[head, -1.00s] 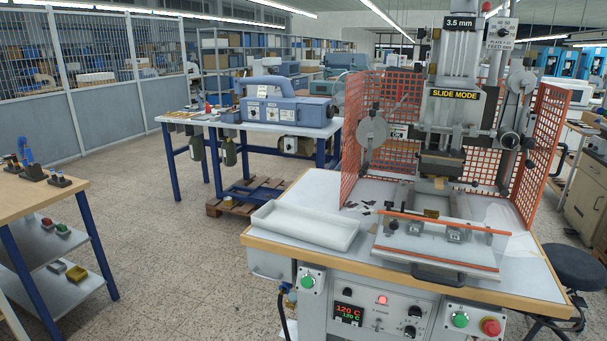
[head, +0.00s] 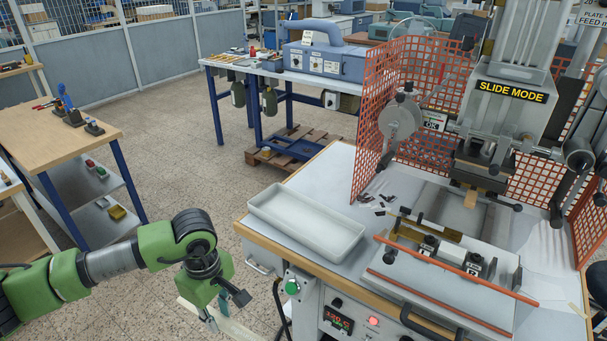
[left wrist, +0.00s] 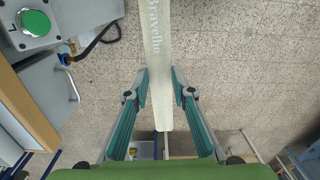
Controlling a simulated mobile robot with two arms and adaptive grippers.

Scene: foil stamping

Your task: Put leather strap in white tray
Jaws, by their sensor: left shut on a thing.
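The white tray (head: 306,224) lies empty on the left part of the press table in the head view. My left gripper (head: 211,320) is low in front of the table's left edge, left of and below the tray. In the left wrist view my left gripper (left wrist: 161,82) is shut on a pale cream leather strap (left wrist: 156,45) with lettering on it. The strap also shows in the head view (head: 236,329), partly hidden and cut off by the lower edge. It hangs clear of the tray. My right gripper is not in view.
The stamping press (head: 511,95) stands right of the tray, with an orange mesh guard (head: 420,85) behind. A bar fixture (head: 450,262) sits right of the tray. A green button box (head: 293,288) is on the table's front, close to my left gripper. A wooden bench (head: 60,150) stands left.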

